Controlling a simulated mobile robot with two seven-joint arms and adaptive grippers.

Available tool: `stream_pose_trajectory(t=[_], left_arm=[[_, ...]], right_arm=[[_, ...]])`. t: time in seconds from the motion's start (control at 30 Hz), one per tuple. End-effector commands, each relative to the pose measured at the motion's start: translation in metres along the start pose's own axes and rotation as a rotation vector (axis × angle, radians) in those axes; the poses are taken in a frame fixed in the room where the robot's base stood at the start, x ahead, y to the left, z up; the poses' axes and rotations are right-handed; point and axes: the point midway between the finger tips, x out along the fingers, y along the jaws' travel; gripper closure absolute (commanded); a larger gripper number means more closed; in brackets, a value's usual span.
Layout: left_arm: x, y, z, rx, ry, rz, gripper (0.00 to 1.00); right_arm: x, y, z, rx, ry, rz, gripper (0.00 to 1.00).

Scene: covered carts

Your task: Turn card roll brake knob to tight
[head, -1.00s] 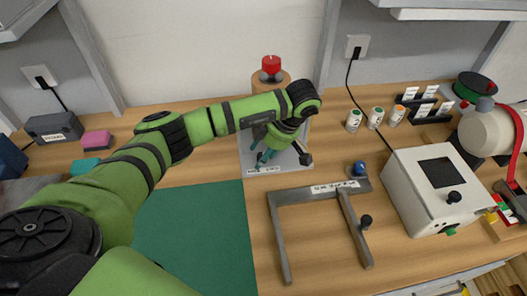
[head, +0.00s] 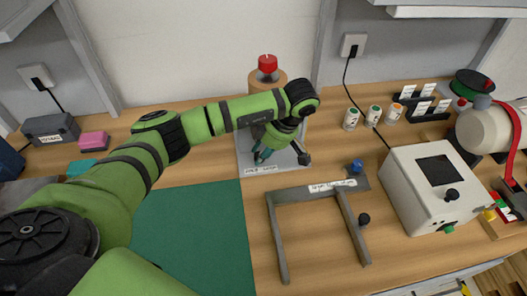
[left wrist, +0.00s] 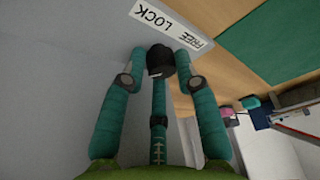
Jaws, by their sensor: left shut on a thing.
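My left gripper (head: 266,153) reaches down over a light grey plate (head: 247,156) at the back middle of the bench. In the left wrist view its teal fingers (left wrist: 160,75) are shut on a dark round knob (left wrist: 161,60). A white label (left wrist: 172,25) beside it reads FREE and LOCK. In the head view the knob is hidden by the gripper and arm. Behind the plate stands a brown cylinder (head: 256,83) with a red knob (head: 267,63) on top; nothing touches this red knob. My right gripper is not in view.
A grey frame (head: 278,230) with a blue knob (head: 356,166) lies in front, and a white box (head: 407,185) stands to its right. Several small bottles (head: 374,115) stand behind. The green mat (head: 200,220) at front left is clear where it shows.

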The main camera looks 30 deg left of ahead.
Motion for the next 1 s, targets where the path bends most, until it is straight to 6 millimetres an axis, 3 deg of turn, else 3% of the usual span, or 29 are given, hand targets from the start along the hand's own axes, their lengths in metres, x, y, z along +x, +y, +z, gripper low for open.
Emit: stream_pose_trajectory(t=[0.37, 1.0], left_arm=[[0.007, -0.001, -0.005, 0.143, 0.02, 0.054, 1.0], [0.009, -0.002, -0.005, 0.694, 0.017, 0.283, 1.0]], right_arm=[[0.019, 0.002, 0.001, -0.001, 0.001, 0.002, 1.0], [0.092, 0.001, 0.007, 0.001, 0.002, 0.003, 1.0]])
